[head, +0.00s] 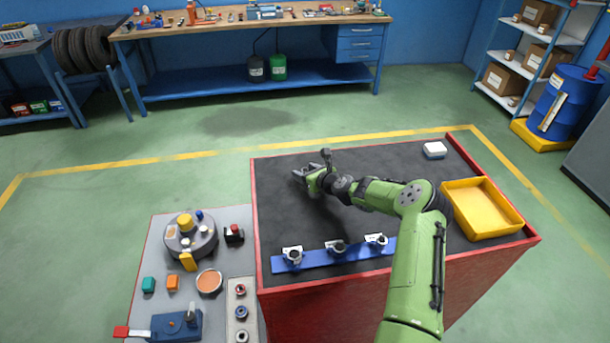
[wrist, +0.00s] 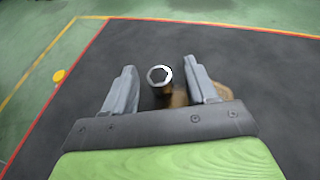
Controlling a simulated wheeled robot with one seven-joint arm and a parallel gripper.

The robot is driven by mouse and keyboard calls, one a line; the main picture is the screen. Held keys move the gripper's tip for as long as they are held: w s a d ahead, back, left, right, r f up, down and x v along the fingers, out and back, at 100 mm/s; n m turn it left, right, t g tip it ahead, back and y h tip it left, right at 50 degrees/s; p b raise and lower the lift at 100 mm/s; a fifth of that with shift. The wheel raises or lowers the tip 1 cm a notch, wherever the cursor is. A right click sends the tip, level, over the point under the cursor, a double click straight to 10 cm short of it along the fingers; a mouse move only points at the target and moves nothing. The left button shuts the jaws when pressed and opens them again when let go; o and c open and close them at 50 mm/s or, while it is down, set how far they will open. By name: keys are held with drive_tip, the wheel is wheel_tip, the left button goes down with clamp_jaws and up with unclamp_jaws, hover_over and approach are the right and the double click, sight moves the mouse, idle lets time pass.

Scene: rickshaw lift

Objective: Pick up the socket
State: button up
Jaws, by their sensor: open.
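In the wrist view a round socket (wrist: 160,76) with a bright ring-shaped rim and a dark opening sits between the fingers of my gripper (wrist: 159,64). A brownish shape lies close beside it, partly behind the right finger; I cannot tell whether it is part of the socket. The fingers are apart, with a visible gap on the socket's left side. In the head view my gripper (head: 305,172) is low over the dark top of the red-edged bench, towards its far left part. The socket cannot be made out there.
A blue rail (head: 316,260) with three grey fittings lies along the bench's near side. A yellow tray (head: 484,212) and a small white-topped box (head: 435,150) are at the right. A grey side table (head: 150,262) with several parts stands left. The dark top's far middle is clear.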

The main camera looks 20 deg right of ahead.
drive_tip(key=shift+w+f, duration=0.2)
drive_tip(key=shift+w, duration=0.2)
drive_tip(key=shift+s+r, duration=0.1)
drive_tip(key=shift+c, duration=0.8)
clamp_jaws()
